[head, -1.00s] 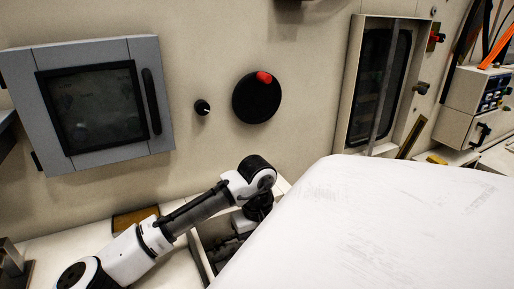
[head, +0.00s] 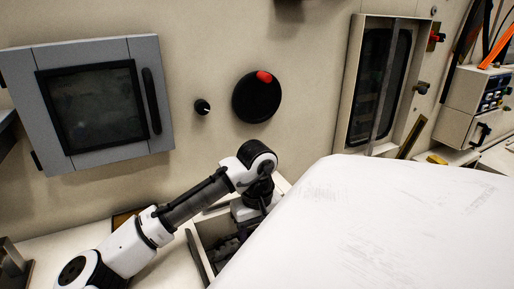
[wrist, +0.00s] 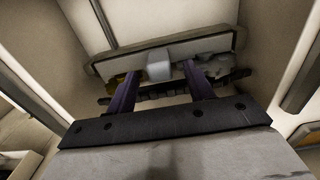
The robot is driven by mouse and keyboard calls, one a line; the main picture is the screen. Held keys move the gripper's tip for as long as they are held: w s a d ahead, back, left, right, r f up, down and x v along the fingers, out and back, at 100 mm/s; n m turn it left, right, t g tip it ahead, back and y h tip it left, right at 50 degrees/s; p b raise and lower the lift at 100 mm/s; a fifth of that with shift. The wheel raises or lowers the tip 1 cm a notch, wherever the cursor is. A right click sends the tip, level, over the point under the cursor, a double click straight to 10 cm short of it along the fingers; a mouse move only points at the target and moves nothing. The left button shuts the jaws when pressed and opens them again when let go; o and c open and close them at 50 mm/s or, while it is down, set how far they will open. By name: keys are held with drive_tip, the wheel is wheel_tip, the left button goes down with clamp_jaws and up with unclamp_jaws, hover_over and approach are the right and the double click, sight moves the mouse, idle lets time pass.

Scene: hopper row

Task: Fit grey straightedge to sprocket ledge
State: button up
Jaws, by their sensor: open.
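My gripper (wrist: 160,76) shows in the wrist view with two dark purple fingers spread apart. They point into an open drawer-like tray (wrist: 110,55). A small light grey block (wrist: 158,66) lies in line with the gap between the fingertips; I cannot tell whether they touch it. In the head view my wrist is over the open drawer (head: 207,236), and the fingers are hidden. A thin grey strip (head: 385,95) crosses the tall framed window at the right; I cannot tell whether it is the straightedge. I cannot identify the sprocket ledge.
A dark toothed strip (wrist: 150,98) and dim loose things lie in the tray. A grey-framed door (head: 100,105), a small knob (head: 202,107) and a black dial (head: 256,97) are on the wall. A large white surface (head: 380,225) covers the lower right.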

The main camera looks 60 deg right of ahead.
wheel_tip(320, 180, up, 10)
drive_tip(key=shift+r, duration=0.25)
drive_tip(key=shift+r, duration=0.1)
